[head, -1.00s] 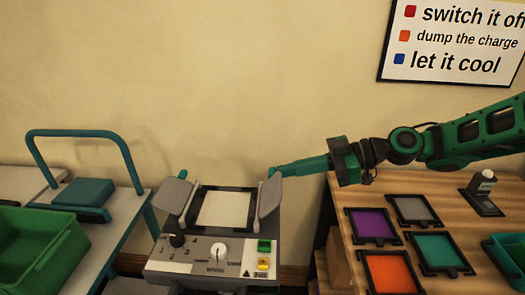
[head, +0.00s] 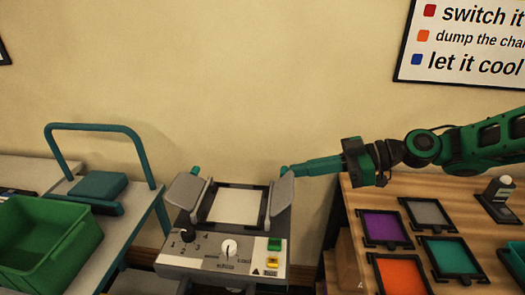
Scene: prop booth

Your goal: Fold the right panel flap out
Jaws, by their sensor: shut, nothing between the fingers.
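A grey device (head: 205,250) with a knob panel stands in the middle of the head view. A pale square screen (head: 236,206) in a dark frame sits on its top. The right panel flap (head: 280,202) is a grey plate standing tilted up at the screen's right edge. A matching left flap (head: 187,196) stands at the left edge. My gripper (head: 287,171) is shut, with its green fingers pointing left. Its tip is at the top of the right flap; I cannot tell whether it touches.
A wooden table (head: 405,192) at right holds purple (head: 383,227), orange (head: 398,277), teal (head: 450,256) and grey (head: 426,212) framed panels. A green bin (head: 35,240) and a cart with a teal handle (head: 100,127) are at left. A wall sign (head: 470,45) hangs above.

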